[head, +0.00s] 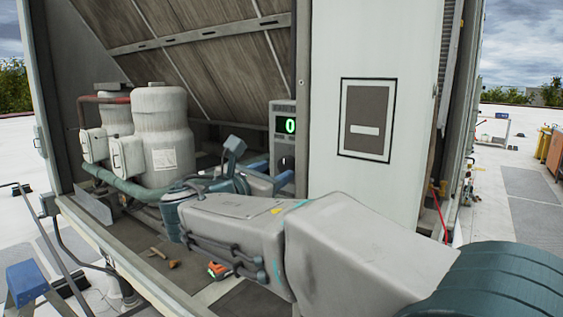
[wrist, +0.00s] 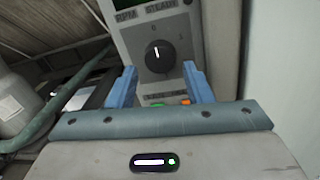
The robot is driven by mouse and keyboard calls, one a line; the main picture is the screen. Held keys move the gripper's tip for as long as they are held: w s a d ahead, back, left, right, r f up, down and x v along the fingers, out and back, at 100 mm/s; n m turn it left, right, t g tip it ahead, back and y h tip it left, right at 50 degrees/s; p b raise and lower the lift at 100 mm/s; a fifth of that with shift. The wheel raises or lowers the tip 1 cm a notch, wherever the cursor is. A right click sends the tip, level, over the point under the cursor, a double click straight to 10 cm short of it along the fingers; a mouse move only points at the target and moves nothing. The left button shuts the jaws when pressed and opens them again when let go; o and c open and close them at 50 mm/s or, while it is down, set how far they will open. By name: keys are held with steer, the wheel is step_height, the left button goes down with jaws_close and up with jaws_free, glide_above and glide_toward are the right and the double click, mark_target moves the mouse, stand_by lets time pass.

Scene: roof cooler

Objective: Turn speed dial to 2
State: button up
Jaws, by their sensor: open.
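The speed dial (wrist: 159,56) is a round black knob with a white pointer line, on a grey control box (wrist: 206,50). In the head view the control box (head: 283,106) has a green display (head: 288,125) that reads 0. My gripper (wrist: 158,78) has its two blue fingers apart, one on each side below the dial in the picture. The dial shows between and above the fingertips, and I cannot tell whether they touch it. My arm partly hides the box's lower part in the head view.
A green button (wrist: 157,104) and an orange button (wrist: 185,101) sit below the dial. Pale tanks (head: 161,135) and a green pipe (head: 133,183) stand left of the box. A white panel (head: 345,190) is close on the right. Small tools (head: 164,257) lie on the cabinet floor.

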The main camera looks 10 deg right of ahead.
mark_target(285, 168)
steer(key=shift+p+x, duration=0.35)
steer(key=shift+x, duration=1.55)
steer(key=c, duration=0.7)
steer(key=shift+f+b, duration=0.15)
steer(key=shift+b, duration=0.3)
